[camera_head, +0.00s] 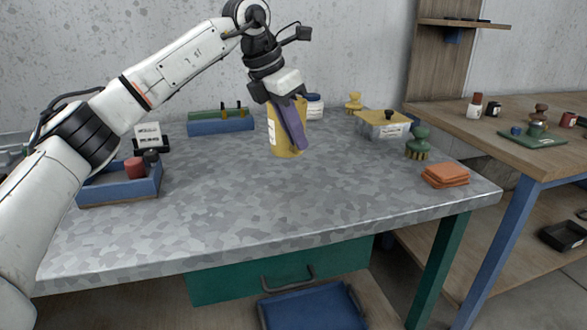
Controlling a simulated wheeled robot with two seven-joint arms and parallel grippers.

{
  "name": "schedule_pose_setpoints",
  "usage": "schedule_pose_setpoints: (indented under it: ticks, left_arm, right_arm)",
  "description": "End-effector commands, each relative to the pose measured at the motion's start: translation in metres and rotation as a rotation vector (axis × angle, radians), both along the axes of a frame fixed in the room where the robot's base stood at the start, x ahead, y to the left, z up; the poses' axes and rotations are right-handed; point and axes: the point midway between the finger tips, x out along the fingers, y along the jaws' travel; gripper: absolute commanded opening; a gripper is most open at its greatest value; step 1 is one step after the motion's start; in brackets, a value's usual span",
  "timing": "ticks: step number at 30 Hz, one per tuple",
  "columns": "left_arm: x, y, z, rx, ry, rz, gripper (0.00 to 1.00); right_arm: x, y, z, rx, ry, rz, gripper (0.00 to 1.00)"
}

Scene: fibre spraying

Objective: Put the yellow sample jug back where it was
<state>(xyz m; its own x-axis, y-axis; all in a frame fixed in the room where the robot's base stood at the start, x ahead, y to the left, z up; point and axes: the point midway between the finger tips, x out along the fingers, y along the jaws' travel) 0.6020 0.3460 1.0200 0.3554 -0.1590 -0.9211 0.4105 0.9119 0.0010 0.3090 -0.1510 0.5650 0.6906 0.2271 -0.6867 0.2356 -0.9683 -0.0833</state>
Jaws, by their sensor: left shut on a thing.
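The yellow sample jug (273,137) is upright near the back middle of the grey speckled table (290,205). It bears a pale label on its left side. My left gripper (291,126) comes down from above and is shut on the jug, its purple-grey finger lying across the jug's front right. The finger hides part of the jug. I cannot tell whether the jug's base touches the tabletop. My right gripper is not in view.
A blue tray (120,198) with red and black items stands at left. A blue rack (220,127), a white-lidded jar (314,107), a clear box with yellow lid (382,130), a green brush (418,146) and orange cloths (445,176) surround it. The front middle is clear.

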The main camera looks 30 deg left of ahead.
Motion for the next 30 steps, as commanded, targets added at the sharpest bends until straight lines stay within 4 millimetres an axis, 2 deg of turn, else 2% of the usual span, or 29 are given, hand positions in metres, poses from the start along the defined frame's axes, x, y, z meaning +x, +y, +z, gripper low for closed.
schedule_pose_setpoints:
  ticks: [1, 5, 12, 24, 25, 27, 28, 30]
  left_arm:
    - [0.0, 0.0, -0.009, 0.0, 0.001, -0.001, 0.0]
    - [0.0, 0.0, -0.02, 0.0, 0.0, -0.001, 0.0]
    - [-0.001, 0.0, -0.058, -0.001, 0.001, -0.003, 0.0]
    - [0.0, -0.001, -0.066, -0.001, -0.001, -0.004, 0.0]
    - [0.0, -0.001, -0.066, -0.001, 0.0, -0.004, 0.14]
    - [0.0, -0.001, -0.065, -0.001, 0.0, -0.004, 0.25]
    - [0.0, -0.001, -0.065, -0.001, 0.0, -0.004, 0.29]
    - [-0.001, -0.001, -0.065, -0.001, 0.0, -0.004, 0.29]
  right_arm:
    - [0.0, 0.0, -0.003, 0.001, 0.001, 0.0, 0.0]
    - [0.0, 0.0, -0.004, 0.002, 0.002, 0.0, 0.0]
    - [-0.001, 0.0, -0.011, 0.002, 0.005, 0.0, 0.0]
    - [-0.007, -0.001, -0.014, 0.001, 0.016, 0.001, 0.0]
    - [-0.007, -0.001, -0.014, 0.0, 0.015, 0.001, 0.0]
    - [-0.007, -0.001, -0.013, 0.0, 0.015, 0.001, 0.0]
    - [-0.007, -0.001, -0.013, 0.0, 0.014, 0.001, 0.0]
    - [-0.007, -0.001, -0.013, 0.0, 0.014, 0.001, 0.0]
